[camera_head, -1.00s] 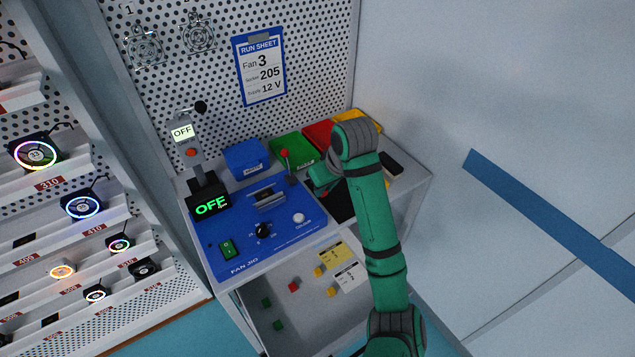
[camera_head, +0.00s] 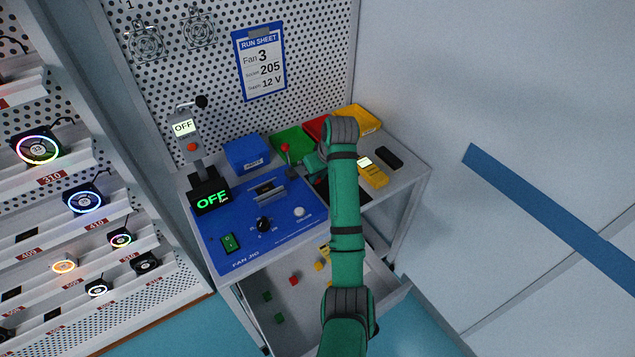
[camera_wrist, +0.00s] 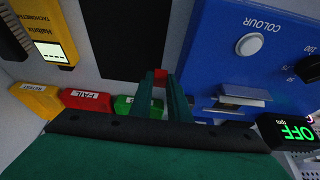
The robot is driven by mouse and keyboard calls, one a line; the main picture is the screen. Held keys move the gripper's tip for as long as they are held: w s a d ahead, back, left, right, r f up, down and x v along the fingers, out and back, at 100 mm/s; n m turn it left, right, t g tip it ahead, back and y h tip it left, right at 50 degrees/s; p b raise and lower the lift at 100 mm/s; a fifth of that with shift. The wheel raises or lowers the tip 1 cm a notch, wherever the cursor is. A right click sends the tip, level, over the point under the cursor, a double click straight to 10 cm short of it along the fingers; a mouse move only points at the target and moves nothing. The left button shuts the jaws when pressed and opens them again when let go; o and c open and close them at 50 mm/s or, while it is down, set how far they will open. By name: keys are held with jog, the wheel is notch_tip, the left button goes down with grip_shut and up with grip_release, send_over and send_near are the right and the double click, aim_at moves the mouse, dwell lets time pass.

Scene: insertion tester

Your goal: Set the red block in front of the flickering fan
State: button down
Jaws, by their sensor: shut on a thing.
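My gripper (camera_wrist: 162,88) is shut on a small red block (camera_wrist: 161,74), which shows between the fingertips in the wrist view. Fans stand on the left shelves: one with a rainbow ring (camera_head: 38,149), a blue-white one (camera_head: 83,199), a pinkish one (camera_head: 121,238), an orange one (camera_head: 64,266), a white one (camera_head: 98,288) and a dark one (camera_head: 145,263). I cannot tell which flickers.
Blue (camera_head: 245,153), green (camera_head: 290,140), red and yellow (camera_head: 358,118) bins line the back. A yellow tachometer (camera_head: 373,174) lies right. An open drawer (camera_head: 265,325) holds small coloured blocks.

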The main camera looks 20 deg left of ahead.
aim_at(317, 183)
jog(key=shift+w+a+f, duration=0.2)
jog(key=shift+w+f, duration=0.1)
jog(key=shift+f, duration=0.05)
jog(key=f, duration=0.3)
jog(key=shift+w+a+f, duration=0.15)
jog(key=shift+w+f, duration=0.05)
jog(key=shift+f, duration=0.05)
jog(key=shift+d, duration=0.2)
jog(key=shift+a+f, duration=0.15)
jog(key=shift+a, duration=0.05)
jog(key=c, duration=1.9)
grip_release()
jog(key=shift+s+a, duration=0.1)
jog(key=shift+c, duration=0.2)
